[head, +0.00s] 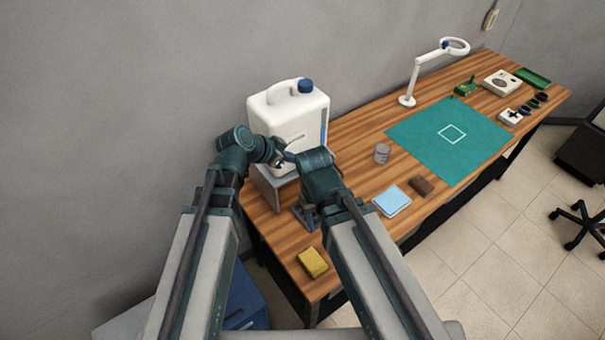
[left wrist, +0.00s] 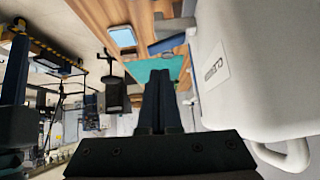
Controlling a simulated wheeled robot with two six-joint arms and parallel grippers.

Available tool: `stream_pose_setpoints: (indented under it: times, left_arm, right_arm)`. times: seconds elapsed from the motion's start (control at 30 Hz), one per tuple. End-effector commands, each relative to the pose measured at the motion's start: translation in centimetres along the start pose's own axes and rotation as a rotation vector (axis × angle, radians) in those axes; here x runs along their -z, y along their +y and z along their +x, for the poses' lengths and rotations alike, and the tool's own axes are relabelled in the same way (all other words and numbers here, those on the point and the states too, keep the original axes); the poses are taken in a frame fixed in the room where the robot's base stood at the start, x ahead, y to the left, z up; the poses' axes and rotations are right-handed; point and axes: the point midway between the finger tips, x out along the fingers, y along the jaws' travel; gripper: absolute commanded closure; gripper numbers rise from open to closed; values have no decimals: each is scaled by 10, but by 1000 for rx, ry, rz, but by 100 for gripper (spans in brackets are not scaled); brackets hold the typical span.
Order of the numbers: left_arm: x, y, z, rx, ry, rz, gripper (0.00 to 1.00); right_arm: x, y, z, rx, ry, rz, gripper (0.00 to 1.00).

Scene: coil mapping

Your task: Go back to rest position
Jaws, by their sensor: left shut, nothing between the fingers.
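My left gripper (head: 282,160) is in front of the white jug (head: 290,112). In the left wrist view its two dark fingers (left wrist: 160,100) are together with nothing between them. The jug has a blue cap and stands upright on a grey stand (head: 268,187) at the table's left end; it also fills the right side of the left wrist view (left wrist: 250,70). My right gripper (head: 305,217) points down low over the table, in front of the stand. Its fingertips are too small and partly hidden to tell whether they are apart.
The wooden table (head: 350,135) holds a green mat (head: 450,165) with a white square outline, a clear cup (head: 382,153), a light blue pad (head: 391,201), a brown block (head: 422,186) and a yellow sponge (head: 313,262). A magnifier lamp (head: 413,80) stands behind. A grey wall is close on the left.

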Motion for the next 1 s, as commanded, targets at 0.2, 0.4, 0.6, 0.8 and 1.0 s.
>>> stream_pose_setpoints:
  times: [0.2,0.4,0.6,0.8,1.0]
  left_arm:
    - [0,0,0,0,0,0,100]
    - [-22,16,14,-24,-62,-37,100]
    - [-120,74,51,-37,-401,-251,100]
    - [-201,105,52,125,-718,-476,100]
    - [-230,113,41,267,-847,-588,100]
  right_arm:
    - [0,0,0,0,0,0,50]
    - [1,-2,17,0,0,-1,50]
    - [5,-7,76,-1,1,-5,50]
    - [7,-11,118,-2,1,-10,50]
    - [8,-12,132,-3,1,-12,50]
